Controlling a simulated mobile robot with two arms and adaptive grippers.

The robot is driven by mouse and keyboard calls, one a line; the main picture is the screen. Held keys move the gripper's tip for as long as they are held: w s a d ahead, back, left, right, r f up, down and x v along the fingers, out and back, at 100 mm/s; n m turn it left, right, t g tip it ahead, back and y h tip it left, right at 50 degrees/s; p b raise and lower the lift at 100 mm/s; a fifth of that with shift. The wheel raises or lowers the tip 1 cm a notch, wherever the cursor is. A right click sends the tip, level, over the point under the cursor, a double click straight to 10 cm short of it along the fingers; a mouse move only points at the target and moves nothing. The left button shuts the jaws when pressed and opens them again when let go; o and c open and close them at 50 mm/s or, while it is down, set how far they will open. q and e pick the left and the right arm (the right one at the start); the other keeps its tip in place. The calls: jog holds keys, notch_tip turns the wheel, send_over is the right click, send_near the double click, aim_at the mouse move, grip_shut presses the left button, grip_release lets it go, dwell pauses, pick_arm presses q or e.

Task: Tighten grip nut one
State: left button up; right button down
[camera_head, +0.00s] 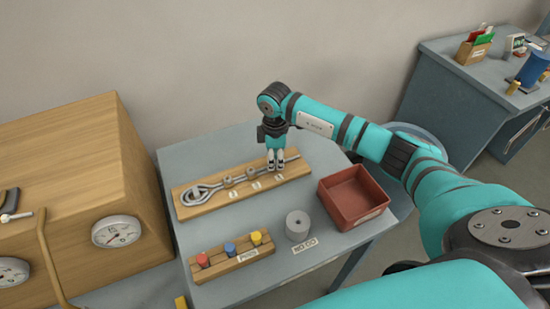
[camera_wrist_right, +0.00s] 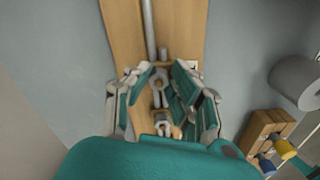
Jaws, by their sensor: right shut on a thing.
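A metal rod with a ring at its left end (camera_head: 192,196) lies along a wooden board (camera_head: 215,203) on the table. Small nuts sit on the rod, one near the middle (camera_head: 228,181) and one farther right (camera_head: 251,172). My right gripper (camera_head: 275,165) points down over the right part of the board. In the right wrist view its fingers (camera_wrist_right: 158,80) are shut around a grey hex nut (camera_wrist_right: 160,75) on the rod. Another nut (camera_wrist_right: 163,126) shows nearer the wrist. I cannot read which nut is number one. My left gripper is not in view.
A red bin (camera_head: 353,197) stands right of the board. A grey cylinder (camera_head: 298,225) and a wooden rack (camera_head: 232,257) with red, blue and yellow pegs stand in front. A wooden cabinet with gauges (camera_head: 80,190) stands left. A second bench (camera_head: 470,80) is at the back right.

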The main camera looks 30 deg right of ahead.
jog(key=shift+w+r, duration=0.15)
jog(key=c, duration=1.2)
grip_release()
notch_tip(320, 180, up, 12)
jog(key=shift+f, duration=0.1)
